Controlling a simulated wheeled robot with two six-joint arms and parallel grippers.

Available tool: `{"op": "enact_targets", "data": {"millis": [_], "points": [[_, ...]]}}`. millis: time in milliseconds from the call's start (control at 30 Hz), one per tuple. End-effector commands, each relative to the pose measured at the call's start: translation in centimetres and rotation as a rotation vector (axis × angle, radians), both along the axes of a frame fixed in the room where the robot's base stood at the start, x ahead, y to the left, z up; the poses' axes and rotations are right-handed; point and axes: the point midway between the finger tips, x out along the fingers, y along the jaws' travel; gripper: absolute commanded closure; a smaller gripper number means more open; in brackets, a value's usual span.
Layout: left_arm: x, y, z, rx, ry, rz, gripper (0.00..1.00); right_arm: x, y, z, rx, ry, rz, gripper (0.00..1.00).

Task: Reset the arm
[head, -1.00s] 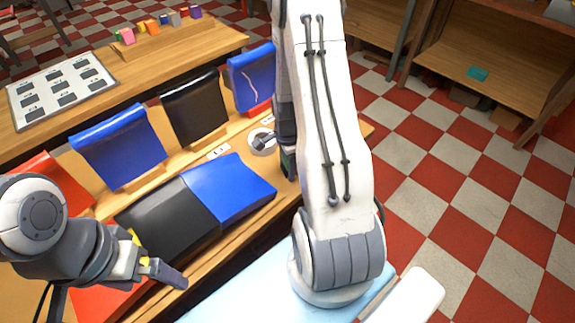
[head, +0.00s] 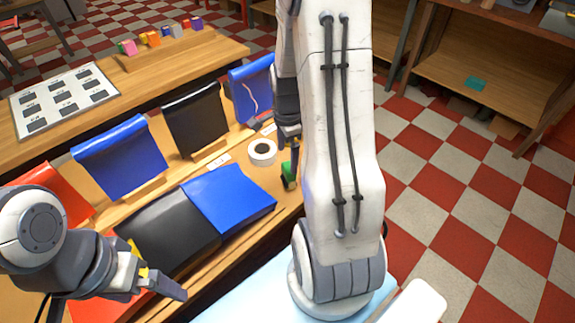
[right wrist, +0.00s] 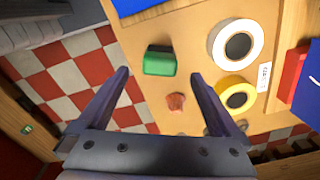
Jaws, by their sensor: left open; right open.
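My left gripper (head: 160,283) is open at the lower left of the head view, just in front of the black panel and above the bench's near edge. My right gripper (head: 288,137) is near the bench's right end, partly hidden by my own right arm. In the right wrist view the right gripper (right wrist: 160,78) has its two fingers spread with nothing between them. Beyond them, a green block (right wrist: 160,60) and a small reddish-brown piece (right wrist: 176,103) lie on the wooden bench.
A white tape roll (head: 262,152) lies on the bench; a yellow roll (right wrist: 236,93) shows in the wrist view. Black (head: 165,230) and blue (head: 228,198) panels lie flat; further cloth-like panels stand behind. Checkered floor is open to the right.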

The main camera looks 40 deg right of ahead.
Motion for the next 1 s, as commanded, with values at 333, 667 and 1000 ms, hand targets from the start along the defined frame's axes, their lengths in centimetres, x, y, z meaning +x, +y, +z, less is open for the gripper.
{"op": "enact_targets", "data": {"millis": [333,667,1000], "points": [[0.0,0.0,0.1,0.0,0.0,0.0,0.01,0.0,0.0,2.1,0.0,0.001,-0.001,0.0],[0.0,0.0,0.0,0.0,0.0,0.0,0.01,0.0,0.0,1.5,0.001,0.002,0.0,0.0],[0.0,0.0,-0.2,0.0,0.0,0.0,0.01,-0.1,0.1,-4.1,0.004,0.006,-0.001,0.0]]}}
